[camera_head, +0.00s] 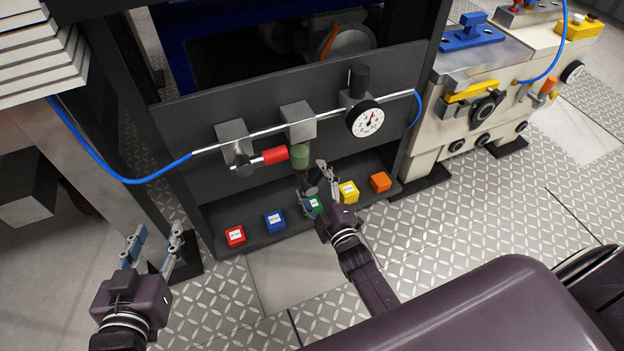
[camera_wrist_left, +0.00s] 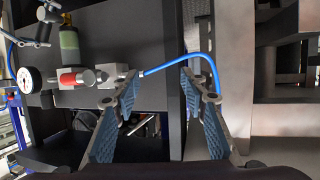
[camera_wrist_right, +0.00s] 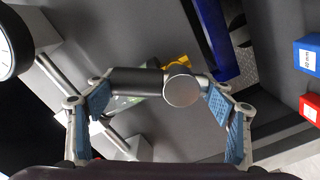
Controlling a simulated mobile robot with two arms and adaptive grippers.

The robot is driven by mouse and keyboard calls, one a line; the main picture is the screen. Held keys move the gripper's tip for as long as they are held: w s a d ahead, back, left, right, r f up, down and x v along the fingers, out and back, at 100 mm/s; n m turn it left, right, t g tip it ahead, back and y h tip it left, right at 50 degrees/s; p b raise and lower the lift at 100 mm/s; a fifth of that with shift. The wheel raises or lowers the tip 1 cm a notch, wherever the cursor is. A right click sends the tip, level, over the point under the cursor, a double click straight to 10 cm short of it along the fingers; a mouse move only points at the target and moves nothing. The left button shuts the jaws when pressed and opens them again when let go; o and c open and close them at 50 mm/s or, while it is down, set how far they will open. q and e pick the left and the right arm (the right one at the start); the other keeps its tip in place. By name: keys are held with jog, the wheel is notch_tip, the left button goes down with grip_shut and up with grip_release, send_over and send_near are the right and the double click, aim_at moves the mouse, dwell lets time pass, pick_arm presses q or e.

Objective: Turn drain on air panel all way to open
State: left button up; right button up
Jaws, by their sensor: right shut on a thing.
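The air panel (camera_head: 185,120) is a dark plate with a silver pipe across it. A green filter bowl (camera_head: 301,156) hangs under a grey block, with the dark drain (camera_head: 311,182) at its bottom end. My right gripper (camera_head: 315,178) is at the drain, a finger on either side, shut on it. In the right wrist view the drain shows as a grey cylinder with a round end (camera_wrist_right: 182,90) between the pads. How far it is turned I cannot tell. My left gripper (camera_head: 158,238) is open and empty at lower left; its spread pads show in the left wrist view (camera_wrist_left: 160,78).
A red handle (camera_head: 274,155) and a pressure gauge (camera_head: 365,119) sit on the pipe. A blue hose (camera_head: 125,181) loops out left.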

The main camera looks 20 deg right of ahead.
jog(key=shift+a+n, duration=0.2)
jog(key=shift+n, duration=0.8)
jog(key=shift+a+n, duration=0.15)
jog(key=shift+n, duration=0.65)
jog(key=shift+a+n, duration=0.25)
jog(key=shift+n, duration=0.85)
pick_arm(q)
jog(key=shift+w+a+r+t+b, duration=0.15)
jog(key=shift+w+r+t, duration=0.1)
jog(key=shift+r, duration=0.25)
jog(key=shift+w+a+r+t+b, duration=0.15)
jog(key=shift+r+t, duration=0.1)
jog(key=shift+r, duration=0.2)
pick_arm(e)
jog(key=shift+a+n, duration=0.1)
jog(key=shift+n, duration=0.3)
pick_arm(q)
jog(key=shift+d, duration=0.1)
pick_arm(e)
jog(key=o, duration=1.7)
